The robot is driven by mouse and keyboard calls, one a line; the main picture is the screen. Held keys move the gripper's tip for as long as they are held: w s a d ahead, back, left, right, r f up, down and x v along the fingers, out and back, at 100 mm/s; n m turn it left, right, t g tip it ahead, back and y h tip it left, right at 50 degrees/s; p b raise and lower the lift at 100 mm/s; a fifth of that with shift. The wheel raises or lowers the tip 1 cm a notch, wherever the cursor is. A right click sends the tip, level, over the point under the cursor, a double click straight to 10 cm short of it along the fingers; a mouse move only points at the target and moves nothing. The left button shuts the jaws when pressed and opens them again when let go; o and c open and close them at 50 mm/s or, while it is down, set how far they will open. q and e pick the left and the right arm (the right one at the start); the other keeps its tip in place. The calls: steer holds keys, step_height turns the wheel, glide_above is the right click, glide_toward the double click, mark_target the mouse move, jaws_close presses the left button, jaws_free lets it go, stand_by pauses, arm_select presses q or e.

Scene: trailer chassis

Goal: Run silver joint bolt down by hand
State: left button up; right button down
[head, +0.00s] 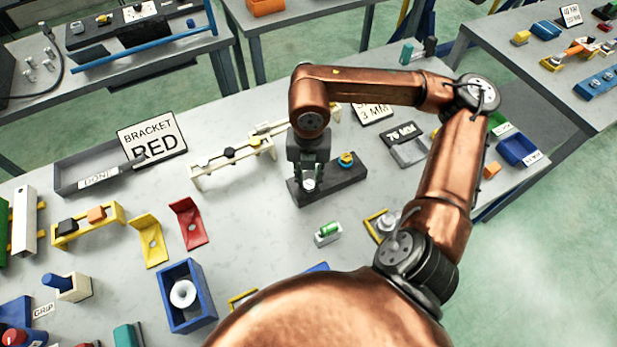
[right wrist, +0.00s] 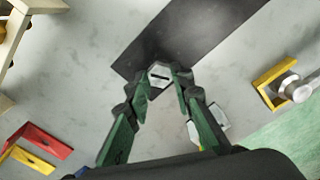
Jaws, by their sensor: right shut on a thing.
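The silver joint bolt (right wrist: 160,75) has a hexagonal head with a dark slot, seen from above in the right wrist view. My right gripper (right wrist: 160,88) is shut on it, one green-sided finger on each side of the head. In the head view my right gripper (head: 308,182) points down at the left end of a dark joint block (head: 328,189), with the silver bolt between its fingers. The bolt's shank is hidden, so I cannot tell how deep it sits. My left gripper is not in view.
A cream rail (head: 232,160) lies behind left. A small white block with a green cylinder (head: 328,232) and a yellow bracket (head: 374,222) are nearer. Bare tabletop lies left of the block.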

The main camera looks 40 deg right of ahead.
mark_target(308, 184)
steer(key=shift+w+r, duration=0.1)
steer(key=shift+r, duration=0.05)
steer(key=c, duration=1.7)
jaws_free()
step_height(308, 184, up, 12)
steer(key=shift+f, duration=0.1)
